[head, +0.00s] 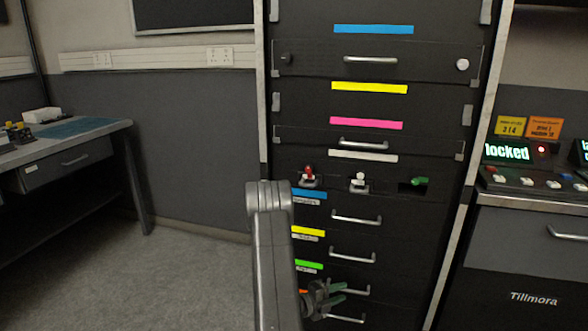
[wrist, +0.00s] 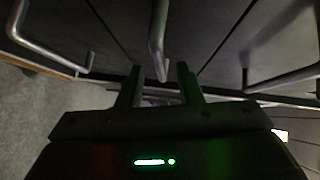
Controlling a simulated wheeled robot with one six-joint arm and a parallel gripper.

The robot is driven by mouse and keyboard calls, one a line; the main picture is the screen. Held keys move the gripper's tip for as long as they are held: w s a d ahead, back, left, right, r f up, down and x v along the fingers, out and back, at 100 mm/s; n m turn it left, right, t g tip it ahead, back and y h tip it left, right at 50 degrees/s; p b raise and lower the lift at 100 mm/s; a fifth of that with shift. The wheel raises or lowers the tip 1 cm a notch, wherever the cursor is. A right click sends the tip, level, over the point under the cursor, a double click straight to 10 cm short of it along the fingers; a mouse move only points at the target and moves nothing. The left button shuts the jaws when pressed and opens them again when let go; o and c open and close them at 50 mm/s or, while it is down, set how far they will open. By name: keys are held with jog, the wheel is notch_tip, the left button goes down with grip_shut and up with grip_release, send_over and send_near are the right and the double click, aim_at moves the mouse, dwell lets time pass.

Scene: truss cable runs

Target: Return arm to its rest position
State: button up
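My gripper (head: 335,294) is low in front of the black drawer cabinet (head: 425,255) in the head view, close to the lower drawer handles. My arm rises in front of the cabinet's lower left. In the wrist view my gripper (wrist: 161,80) has its two fingers apart. A metal drawer handle (wrist: 158,40) reaches down towards the gap between the fingertips. I cannot tell whether it touches a finger. No object shows held in the gripper.
More drawer handles show left (wrist: 50,50) and right (wrist: 285,78) in the wrist view. Small levers with red (head: 309,171), white (head: 359,180) and green (head: 419,182) tops sit above the lower drawers. A workbench (head: 62,141) stands left. Floor (head: 150,275) between is clear.

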aim_at(348, 291)
jog(key=x, duration=0.4)
jog(key=shift+b, duration=0.3)
jog(key=shift+s+a+r+p, duration=0.1)
jog(key=shift+s+r+p, duration=0.1)
jog(key=shift+p, duration=0.1)
jog(key=shift+s+f, duration=0.15)
jog(key=shift+s, duration=0.15)
